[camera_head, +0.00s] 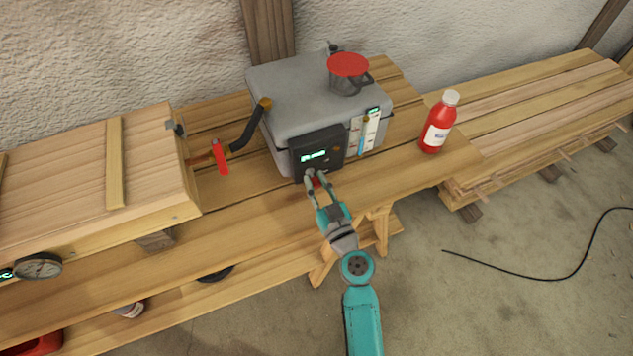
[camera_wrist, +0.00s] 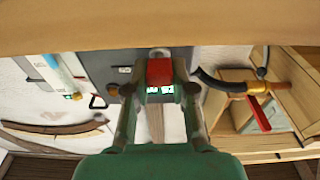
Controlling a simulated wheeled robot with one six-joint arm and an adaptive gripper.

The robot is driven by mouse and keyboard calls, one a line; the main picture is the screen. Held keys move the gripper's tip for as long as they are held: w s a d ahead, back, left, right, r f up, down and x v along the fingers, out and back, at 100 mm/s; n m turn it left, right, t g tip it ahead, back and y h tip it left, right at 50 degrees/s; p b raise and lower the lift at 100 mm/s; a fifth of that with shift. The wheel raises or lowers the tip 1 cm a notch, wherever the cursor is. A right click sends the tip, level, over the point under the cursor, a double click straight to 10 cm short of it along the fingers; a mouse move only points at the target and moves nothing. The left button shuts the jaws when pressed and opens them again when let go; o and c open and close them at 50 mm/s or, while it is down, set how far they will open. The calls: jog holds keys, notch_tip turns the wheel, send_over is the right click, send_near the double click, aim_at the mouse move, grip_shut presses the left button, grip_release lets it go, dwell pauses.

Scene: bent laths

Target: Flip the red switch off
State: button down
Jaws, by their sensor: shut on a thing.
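The red switch (camera_wrist: 160,72) sits on the dark control panel (camera_head: 331,147) at the front of the grey steam box unit (camera_head: 290,92). In the wrist view it lies between my two fingertips. In the head view only a small red patch of it shows between the fingers. My gripper (camera_head: 316,180) is at the lower edge of the panel, shut on the red switch. The panel's display (camera_head: 313,156) is lit green; its text is too small to read.
A red bottle (camera_head: 437,124) stands on the bench to the right. A red-lidded jug (camera_head: 348,75) stands on the grey unit. A black hose with a red-handled valve (camera_head: 220,157) runs to the wooden box (camera_head: 105,175) at left. A black cable (camera_head: 545,278) lies on the floor.

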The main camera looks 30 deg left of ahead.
jog(key=c, duration=1)
grip_release()
jog(key=shift+o, duration=0.2)
jog(key=v, duration=1.2)
